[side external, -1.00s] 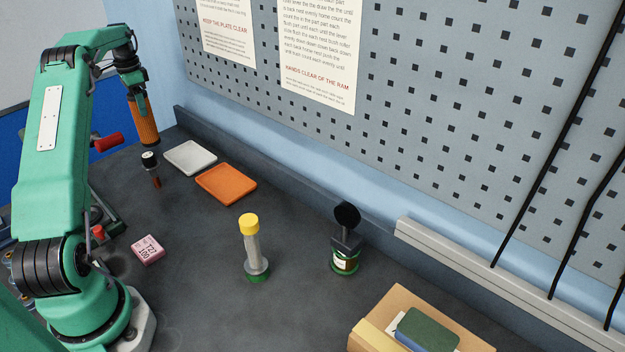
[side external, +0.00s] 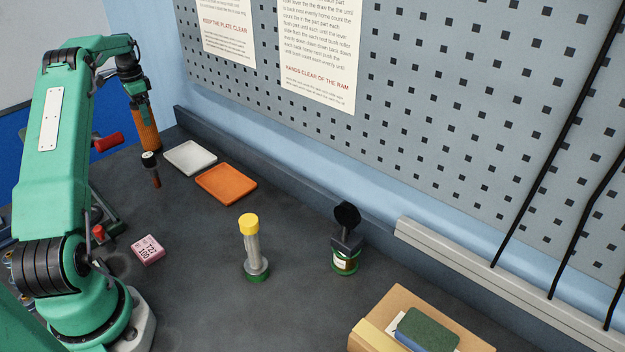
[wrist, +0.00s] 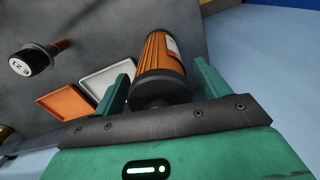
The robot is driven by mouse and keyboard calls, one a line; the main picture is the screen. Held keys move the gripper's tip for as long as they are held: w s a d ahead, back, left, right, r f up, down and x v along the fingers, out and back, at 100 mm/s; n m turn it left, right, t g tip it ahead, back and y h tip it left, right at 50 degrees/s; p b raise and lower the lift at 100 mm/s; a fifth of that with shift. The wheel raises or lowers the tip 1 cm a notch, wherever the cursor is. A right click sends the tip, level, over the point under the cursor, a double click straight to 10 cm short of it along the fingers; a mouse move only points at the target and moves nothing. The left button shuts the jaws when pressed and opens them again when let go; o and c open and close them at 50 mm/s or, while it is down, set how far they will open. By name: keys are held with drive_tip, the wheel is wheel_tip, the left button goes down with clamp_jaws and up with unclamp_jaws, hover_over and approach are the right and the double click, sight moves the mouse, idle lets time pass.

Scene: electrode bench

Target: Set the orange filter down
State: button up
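The orange filter (side external: 146,132) is a pleated cylinder with a black end cap, hanging below my gripper (side external: 139,112) at the back left of the bench. In the wrist view the filter (wrist: 157,55) lies between the two green fingers of my gripper (wrist: 163,72), which look closed against its sides. A pale label shows on its right side. The filter's lower end is near the bench beside a black-topped tool; I cannot tell whether it touches the bench.
A black-topped tool with a reddish-brown shaft (side external: 151,168) stands close by. A white tray (side external: 190,157) and an orange tray (side external: 226,184) lie to the right. Mid-bench has free room.

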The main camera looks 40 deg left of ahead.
drive_tip(key=shift+r, duration=6.15)
drive_tip(key=shift+w+d+r, duration=0.2)
drive_tip(key=shift+d+r, duration=0.05)
drive_tip(key=shift+d, duration=0.05)
drive_tip(key=w+d+r+t, duration=0.1)
drive_tip(key=d+r, duration=0.3)
drive_tip(key=d, duration=0.5)
drive_tip(key=w+d+r+y, duration=0.15)
drive_tip(key=d+r, duration=0.25)
drive_tip(key=d, duration=0.6)
drive_tip(key=w+d+r+t, duration=0.1)
drive_tip(key=d+r, duration=0.2)
drive_tip(key=d, duration=0.6)
drive_tip(key=s+d+f+n+t, duration=0.1)
drive_tip(key=s+d, duration=0.2)
drive_tip(key=d, duration=0.4)
drive_tip(key=s+d+t, duration=0.1)
drive_tip(key=s+d, duration=0.3)
drive_tip(key=d, duration=0.2)
drive_tip(key=s+d+f+t+h, duration=0.1)
drive_tip(key=s+d+f, duration=0.8)
drive_tip(key=s, duration=0.2)
drive_tip(key=shift+d+n+t, duration=0.2)
drive_tip(key=shift+n+t, duration=0.1)
drive_tip(key=shift+n, duration=0.1)
